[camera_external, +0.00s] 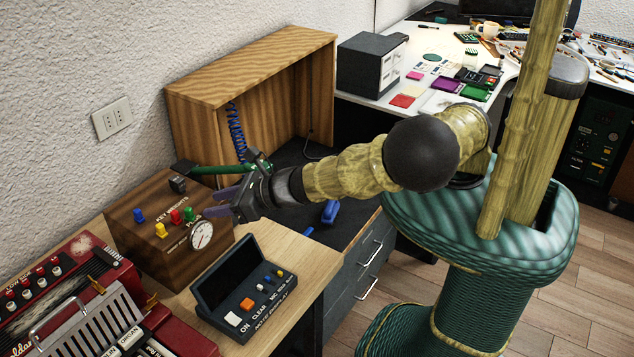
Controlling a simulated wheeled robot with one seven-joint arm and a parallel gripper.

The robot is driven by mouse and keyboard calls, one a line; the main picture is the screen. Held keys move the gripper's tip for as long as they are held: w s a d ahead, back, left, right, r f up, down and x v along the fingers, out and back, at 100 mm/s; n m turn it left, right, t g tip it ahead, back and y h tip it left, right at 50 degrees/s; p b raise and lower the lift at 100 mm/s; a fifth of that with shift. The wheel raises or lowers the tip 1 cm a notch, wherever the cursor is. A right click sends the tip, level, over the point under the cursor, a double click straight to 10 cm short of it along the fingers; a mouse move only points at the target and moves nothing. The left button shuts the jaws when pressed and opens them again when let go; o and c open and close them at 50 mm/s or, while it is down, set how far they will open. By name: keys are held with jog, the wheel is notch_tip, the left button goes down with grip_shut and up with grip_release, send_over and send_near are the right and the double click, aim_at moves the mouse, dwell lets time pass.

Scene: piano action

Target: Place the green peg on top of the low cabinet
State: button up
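The green peg (190,215) stands upright on the sloped top of a brown wooden box (140,240), beside a red peg (176,217). My gripper (219,201) is just right of the green peg in the picture, its purple-grey fingers pointing left towards it. The fingers look apart, with nothing seen between them. Whether they touch the peg cannot be told, but it shows clear of them. The low cabinet (365,262) is dark grey with drawers and stands right of the wooden table. Its dark top (345,228) shows partly beneath my arm.
A blue object (330,212) lies on the cabinet top. A wooden open-fronted case (250,70) rises behind. A round gauge (202,234) is fixed near the pegs. A black button console (245,290) and red instrument (85,300) stand in front. A green bar (217,169) runs beside my gripper.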

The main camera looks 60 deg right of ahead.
aim_at(191, 209)
jog(key=shift+x, duration=1)
jog(key=shift+d, duration=0.1)
jog(key=shift+p+x, duration=0.45)
jog(key=shift+x, duration=2.05)
grip_shut()
